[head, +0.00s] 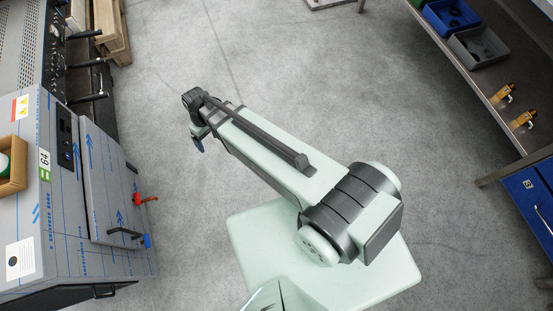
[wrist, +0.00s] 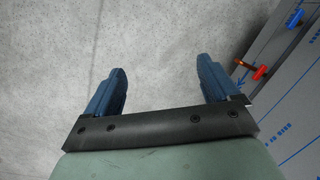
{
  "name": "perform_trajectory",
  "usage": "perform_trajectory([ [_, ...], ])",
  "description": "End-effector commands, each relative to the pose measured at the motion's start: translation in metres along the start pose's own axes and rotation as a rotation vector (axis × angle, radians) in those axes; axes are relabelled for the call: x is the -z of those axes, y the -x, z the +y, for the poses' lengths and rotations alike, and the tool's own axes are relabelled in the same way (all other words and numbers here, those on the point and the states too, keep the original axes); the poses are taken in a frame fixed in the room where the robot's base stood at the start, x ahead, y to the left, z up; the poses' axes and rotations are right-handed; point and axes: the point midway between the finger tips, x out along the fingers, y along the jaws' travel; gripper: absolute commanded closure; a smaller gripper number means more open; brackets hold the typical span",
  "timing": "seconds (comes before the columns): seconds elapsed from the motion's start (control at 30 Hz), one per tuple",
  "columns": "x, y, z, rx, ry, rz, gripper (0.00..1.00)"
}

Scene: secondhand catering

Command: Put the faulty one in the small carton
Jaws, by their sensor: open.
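My gripper (head: 197,146) hangs over the bare floor left of the picture's middle in the head view. In the wrist view its two blue fingers (wrist: 162,78) are wide apart with nothing between them. A small tan open box (head: 12,181) stands on the steel cabinet at the left edge, cut off by the frame, with something white and green in it. I cannot tell whether it is the small carton. Two brass-coloured fittings (head: 502,94) (head: 523,121) stand on the right-hand bench. No visible mark shows which thing is faulty.
The film-covered steel cabinet (head: 100,190) at left has a red-handled valve (head: 145,199) and a blue one (head: 147,241) sticking out. A blue bin (head: 432,18) and a grey bin (head: 460,50) sit on the right-hand bench. Pallet wood (head: 113,35) stands behind. The middle floor is clear.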

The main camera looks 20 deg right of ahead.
Motion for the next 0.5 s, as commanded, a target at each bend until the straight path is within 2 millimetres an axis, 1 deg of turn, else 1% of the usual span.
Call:
perform_trajectory([
  [0.03, -0.020, -0.014, 0.012, 0.002, -0.037, -0.027, 0.11],
  [0.17, -0.064, -0.045, 0.037, 0.007, -0.124, -0.088, 0.11],
  [0.2, -0.079, -0.054, 0.043, 0.009, -0.153, -0.108, 0.11],
  [0.27, -0.100, -0.067, 0.052, 0.013, -0.191, -0.137, 0.11],
  [0.33, -0.126, -0.081, 0.060, 0.017, -0.237, -0.170, 0.11],
  [0.47, -0.174, -0.106, 0.070, 0.028, -0.320, -0.233, 0.11],
  [0.5, -0.189, -0.113, 0.072, 0.032, -0.346, -0.253, 0.11],
])
